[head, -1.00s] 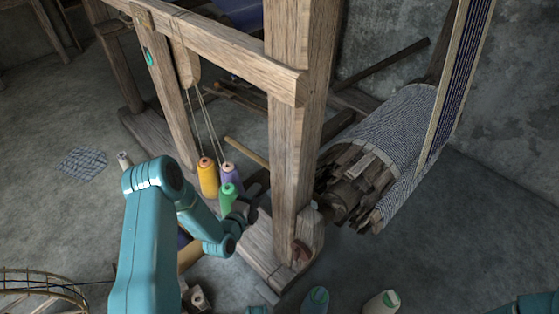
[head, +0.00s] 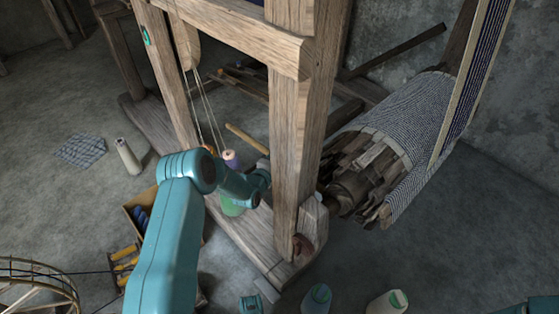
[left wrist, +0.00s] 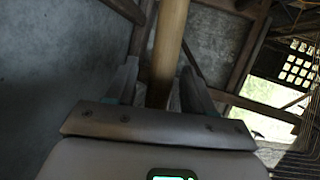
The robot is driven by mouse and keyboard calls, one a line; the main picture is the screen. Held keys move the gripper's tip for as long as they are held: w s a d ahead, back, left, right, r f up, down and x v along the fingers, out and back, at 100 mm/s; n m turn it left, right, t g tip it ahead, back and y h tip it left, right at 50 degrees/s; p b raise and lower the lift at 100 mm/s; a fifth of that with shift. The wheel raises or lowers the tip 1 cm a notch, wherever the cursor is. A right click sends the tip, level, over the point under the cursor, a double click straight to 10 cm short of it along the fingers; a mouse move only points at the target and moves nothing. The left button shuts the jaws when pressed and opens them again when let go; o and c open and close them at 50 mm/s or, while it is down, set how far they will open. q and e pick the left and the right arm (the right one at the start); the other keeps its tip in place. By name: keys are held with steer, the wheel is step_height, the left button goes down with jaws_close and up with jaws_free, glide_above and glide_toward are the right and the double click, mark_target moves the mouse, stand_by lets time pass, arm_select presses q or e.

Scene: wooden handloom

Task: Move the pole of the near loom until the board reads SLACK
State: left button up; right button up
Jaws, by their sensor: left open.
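The near loom (head: 290,130) is a brown wooden frame with a thick upright post. A light wooden pole (head: 247,139) slants low behind that post in the head view. In the left wrist view a light round pole (left wrist: 170,45) runs between the two fingers of my left gripper (left wrist: 162,90), which is open; I cannot tell whether they touch it. In the head view my left arm reaches to the post, and its gripper is hidden there. My right gripper is not in view. I see no readable board.
A patterned cloth roll (head: 400,140) on a slatted beam is right of the post.

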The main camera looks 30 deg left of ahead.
arm_select(q)
steer(key=shift+x, duration=1.05)
jaws_close()
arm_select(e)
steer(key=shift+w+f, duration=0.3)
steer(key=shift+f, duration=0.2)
arm_select(q)
steer(key=shift+d+b, duration=0.1)
steer(key=shift+b, duration=0.2)
